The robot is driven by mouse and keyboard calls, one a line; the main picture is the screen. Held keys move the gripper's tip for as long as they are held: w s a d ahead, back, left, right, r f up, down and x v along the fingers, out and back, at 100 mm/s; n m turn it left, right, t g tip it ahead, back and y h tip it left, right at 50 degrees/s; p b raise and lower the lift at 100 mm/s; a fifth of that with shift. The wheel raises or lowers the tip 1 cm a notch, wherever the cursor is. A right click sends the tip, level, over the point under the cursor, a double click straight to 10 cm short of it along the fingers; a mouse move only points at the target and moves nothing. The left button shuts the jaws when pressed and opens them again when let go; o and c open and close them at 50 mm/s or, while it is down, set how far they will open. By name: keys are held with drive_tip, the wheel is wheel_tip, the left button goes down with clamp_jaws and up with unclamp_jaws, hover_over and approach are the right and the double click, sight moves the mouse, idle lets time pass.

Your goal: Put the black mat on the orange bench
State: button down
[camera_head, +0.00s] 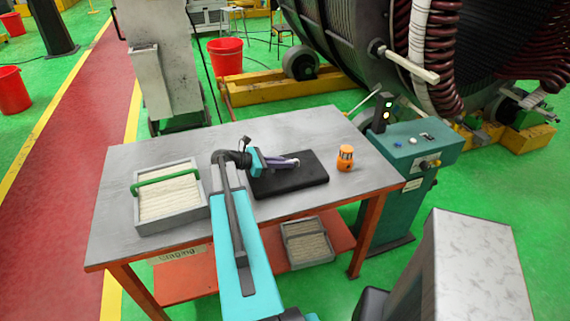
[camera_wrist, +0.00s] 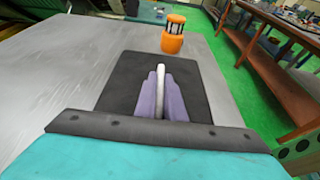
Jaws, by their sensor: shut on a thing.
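The black mat (camera_head: 308,176) lies flat on, or just above, the grey top of the orange-framed bench (camera_head: 300,128), right of its middle. In the wrist view the mat (camera_wrist: 203,92) spreads out under my fingers. My gripper (camera_head: 284,162) is over the mat, its purple fingers shut on a thin pale bar (camera_wrist: 160,78). The bar runs along the middle of the mat and looks like its handle; whether it is fixed to it is hidden. My gripper's fingers (camera_wrist: 160,98) cover part of the bar.
A grey tray with a green handle (camera_head: 167,180) stands at the left of the bench top. An orange lantern-like thing (camera_head: 345,158) stands just right of the mat. A grey box (camera_head: 308,243) sits on the lower shelf. A teal control cabinet (camera_head: 402,180) adjoins the right side.

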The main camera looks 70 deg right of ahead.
drive_tip(key=shift+f, duration=0.1)
drive_tip(key=c, duration=1.8)
unclamp_jaws()
drive_tip(key=shift+f, duration=0.1)
drive_tip(key=shift+o, duration=0.2)
drive_tip(key=b+v, duration=0.4)
drive_tip(key=v, duration=1)
